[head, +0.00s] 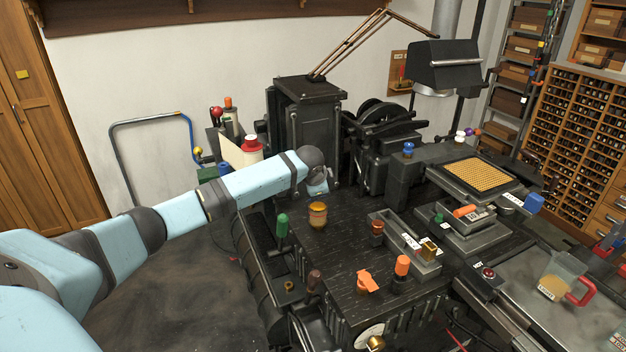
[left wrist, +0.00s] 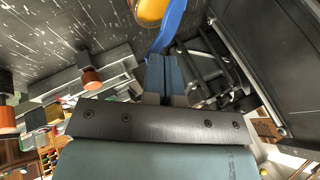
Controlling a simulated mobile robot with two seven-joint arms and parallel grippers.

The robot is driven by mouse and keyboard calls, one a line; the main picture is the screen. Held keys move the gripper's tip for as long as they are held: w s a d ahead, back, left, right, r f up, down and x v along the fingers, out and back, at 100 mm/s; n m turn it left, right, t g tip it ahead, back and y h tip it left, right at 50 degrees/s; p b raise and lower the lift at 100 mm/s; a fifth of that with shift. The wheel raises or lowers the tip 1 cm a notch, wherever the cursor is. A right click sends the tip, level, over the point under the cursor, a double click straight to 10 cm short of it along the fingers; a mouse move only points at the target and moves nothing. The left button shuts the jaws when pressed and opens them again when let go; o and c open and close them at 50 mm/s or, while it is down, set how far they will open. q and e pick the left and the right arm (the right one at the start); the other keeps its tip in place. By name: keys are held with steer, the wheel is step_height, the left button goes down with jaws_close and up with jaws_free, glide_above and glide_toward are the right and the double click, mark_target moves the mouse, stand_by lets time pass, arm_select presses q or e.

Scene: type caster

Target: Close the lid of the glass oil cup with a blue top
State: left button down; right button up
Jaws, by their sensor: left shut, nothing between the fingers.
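The glass oil cup (head: 318,216) stands upright on the black machine top in the head view, amber in colour. In the left wrist view its round amber opening (left wrist: 152,9) shows at the top edge. A blue lid (left wrist: 172,27) stands raised beside that opening, so the cup looks open. My left gripper (head: 319,190) is just behind and above the cup in the head view. In the left wrist view its fingers (left wrist: 165,62) are shut and empty, close to the blue lid; whether they touch it I cannot tell. My right gripper is out of view.
A green-handled lever (head: 282,226) stands left of the cup. Orange knobs (head: 402,266) and a small tray (head: 408,243) are to the right. A tall black housing (head: 308,125) rises behind my gripper. The black top around the cup is mostly clear.

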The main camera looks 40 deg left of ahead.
arm_select(q)
steer(key=shift+s+d+f+m+t+y, duration=0.25)
steer(key=shift+d+f+t+y, duration=0.25)
steer(key=shift+f+y, duration=0.45)
steer(key=shift+s+d+f+m+t+y, duration=0.2)
steer(key=shift+d+f+t+y, duration=0.4)
steer(key=shift+f, duration=0.5)
steer(key=shift+s+d+f+m+t+y, duration=0.15)
steer(key=shift+s+d+f+t+y, duration=0.2)
steer(key=shift+f+y, duration=0.65)
steer(key=shift+d, duration=0.1)
steer(key=shift+f, duration=0.1)
steer(key=shift+w+a, duration=0.1)
steer(key=shift+a, duration=0.1)
steer(key=shift+w+a, duration=0.2)
steer(key=shift+a, duration=0.25)
